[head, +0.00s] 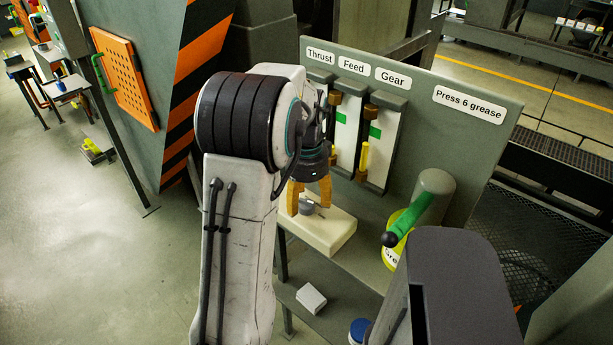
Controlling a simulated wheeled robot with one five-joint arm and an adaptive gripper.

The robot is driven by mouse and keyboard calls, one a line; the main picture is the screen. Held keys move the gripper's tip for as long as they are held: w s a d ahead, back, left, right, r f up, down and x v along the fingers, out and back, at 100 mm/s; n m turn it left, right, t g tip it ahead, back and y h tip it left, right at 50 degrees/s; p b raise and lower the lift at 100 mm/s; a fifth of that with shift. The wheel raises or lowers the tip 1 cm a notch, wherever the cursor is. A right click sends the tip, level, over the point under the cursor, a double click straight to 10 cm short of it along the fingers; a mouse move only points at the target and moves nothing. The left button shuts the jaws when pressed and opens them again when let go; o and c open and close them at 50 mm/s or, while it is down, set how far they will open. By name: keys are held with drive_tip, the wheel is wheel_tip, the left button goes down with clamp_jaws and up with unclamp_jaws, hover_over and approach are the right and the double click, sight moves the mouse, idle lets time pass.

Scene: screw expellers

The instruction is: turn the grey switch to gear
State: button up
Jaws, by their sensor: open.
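The grey switch (307,209) is a small round knob with a short pointer, on top of a cream box (333,241) on the bench. My gripper (309,203) points down over it with its orange fingers open. One finger is to the left of the knob and one to the right. I cannot tell whether either finger touches it. The "Gear" label (393,77) is on the grey-green panel behind, to the right of the "Feed" label (354,64) and the "Thrust" label (320,55). The box's own markings, if any, are not visible.
Sight gauges (378,140) stand on the panel behind my gripper. To the right are a green-handled grease lever (412,219) and a yellow container (393,256). A small white box (311,298) lies on the lower shelf. A striped machine wall (205,65) rises to the left.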

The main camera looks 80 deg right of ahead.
sight(306, 200)
wheel_tip(306, 200, up, 10)
idle(0.5)
drive_tip(key=shift+r, duration=0.1)
idle(0.6)
